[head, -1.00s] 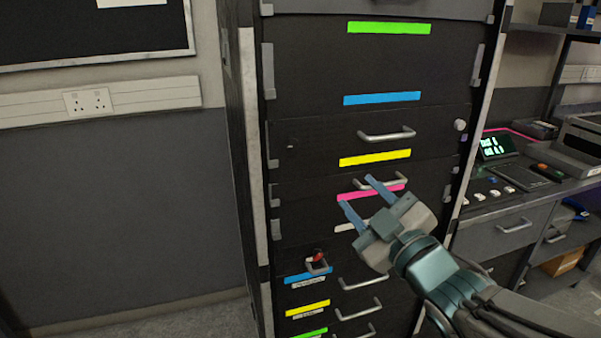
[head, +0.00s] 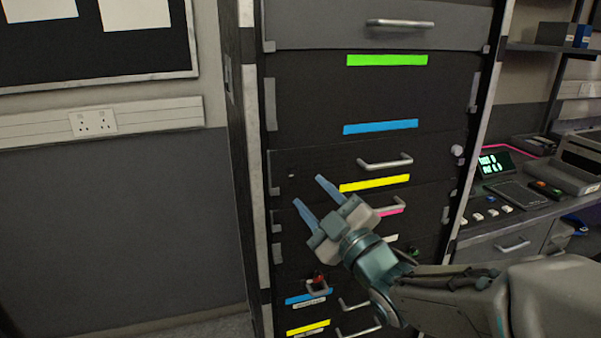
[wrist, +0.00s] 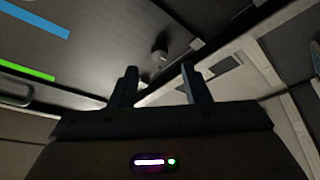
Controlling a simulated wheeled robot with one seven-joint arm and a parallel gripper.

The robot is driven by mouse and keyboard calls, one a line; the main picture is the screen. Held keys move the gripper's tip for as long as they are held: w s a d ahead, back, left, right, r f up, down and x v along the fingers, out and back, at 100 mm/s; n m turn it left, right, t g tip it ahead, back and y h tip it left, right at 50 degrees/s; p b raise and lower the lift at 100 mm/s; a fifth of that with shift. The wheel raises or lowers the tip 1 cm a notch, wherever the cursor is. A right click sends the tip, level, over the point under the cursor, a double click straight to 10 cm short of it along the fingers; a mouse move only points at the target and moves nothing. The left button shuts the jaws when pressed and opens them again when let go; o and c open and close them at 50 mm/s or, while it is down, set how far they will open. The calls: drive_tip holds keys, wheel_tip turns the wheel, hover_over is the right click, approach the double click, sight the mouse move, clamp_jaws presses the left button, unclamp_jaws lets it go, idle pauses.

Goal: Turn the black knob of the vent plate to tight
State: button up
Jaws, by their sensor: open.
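My gripper (head: 309,191) is open and empty in front of the dark rack, its two blue fingers pointing up and to the left. A small dark knob-like part (head: 291,176) sits at the left side of the panel just above the fingertips; its marking and turn position are too small to read. In the wrist view, my fingers (wrist: 160,69) stand apart, and a dark round knob (wrist: 160,53) projects from the panel beyond the gap between them. The fingers do not visibly touch it. I cannot tell for sure that these two are the same knob.
The rack has drawer handles (head: 386,163) and coloured strips, including a yellow strip (head: 375,184). A pale knob (head: 457,151) is at the right edge. A red part (head: 319,279) sits lower left.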

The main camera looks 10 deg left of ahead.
sight(296, 176)
drive_tip(key=p+x, duration=0.1)
drive_tip(key=x, duration=0.4)
drive_tip(key=shift+w, duration=0.1)
clamp_jaws()
